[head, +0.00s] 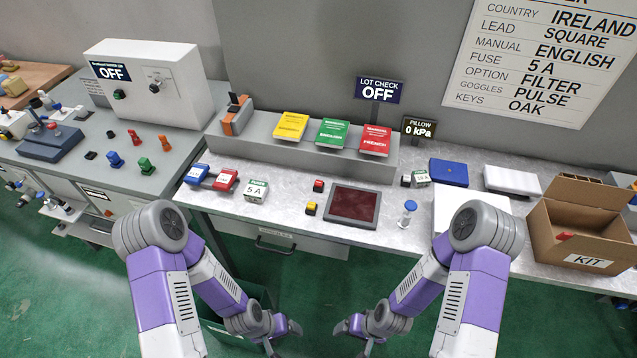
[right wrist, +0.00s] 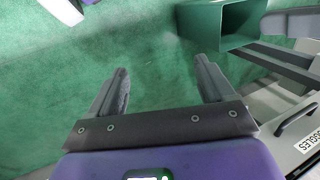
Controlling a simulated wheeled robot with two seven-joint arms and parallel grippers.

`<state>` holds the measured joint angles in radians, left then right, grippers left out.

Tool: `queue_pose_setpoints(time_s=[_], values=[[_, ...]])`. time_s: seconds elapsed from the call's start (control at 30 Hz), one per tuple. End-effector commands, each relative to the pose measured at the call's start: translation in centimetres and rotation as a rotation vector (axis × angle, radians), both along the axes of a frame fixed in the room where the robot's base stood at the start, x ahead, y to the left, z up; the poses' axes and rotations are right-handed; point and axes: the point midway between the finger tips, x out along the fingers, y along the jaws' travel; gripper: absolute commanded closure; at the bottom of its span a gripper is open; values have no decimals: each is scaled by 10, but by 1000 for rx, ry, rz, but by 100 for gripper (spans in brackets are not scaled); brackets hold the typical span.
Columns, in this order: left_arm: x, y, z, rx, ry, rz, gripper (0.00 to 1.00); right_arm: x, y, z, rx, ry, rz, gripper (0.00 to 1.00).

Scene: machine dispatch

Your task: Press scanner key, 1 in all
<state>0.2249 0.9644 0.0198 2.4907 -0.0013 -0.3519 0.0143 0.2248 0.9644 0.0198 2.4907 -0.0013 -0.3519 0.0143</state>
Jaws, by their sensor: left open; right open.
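A dark red flat pad (head: 355,204) in a grey frame lies on the bench, in the middle of the head view. To its left are two small keys, a red one (head: 318,186) at the back and a yellow one (head: 311,208) in front. I cannot tell by a label which is the scanner key. My left gripper (head: 284,338) and my right gripper (head: 352,338) hang low in front of the bench, apart from the keys. Both are open. In the right wrist view my right gripper (right wrist: 163,82) is empty over the green floor.
A LOT CHECK sign (head: 380,90) reads OFF. Yellow, green and red manuals lie on a grey ledge (head: 270,140). A blue-capped bottle (head: 407,214) stands right of the pad. A KIT carton (head: 587,250) stands at right. A green bin (right wrist: 222,22) sits below.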

Motion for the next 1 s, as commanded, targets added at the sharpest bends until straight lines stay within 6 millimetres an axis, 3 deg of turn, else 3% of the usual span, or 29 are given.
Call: queue_pose_setpoints(time_s=[0.07, 0.5, 1.0], values=[[0, 0, 0, 0, 0, 0, 22, 0, 0, 0, 0, 0, 0, 31], [0, 0, 0, 0, 0, 0, 22, 0, 0, 0, 0, 0, 0, 98], [0, 0, 0, 0, 0, 0, 22, 0, 0, 0, 0, 0, 0, 100]])
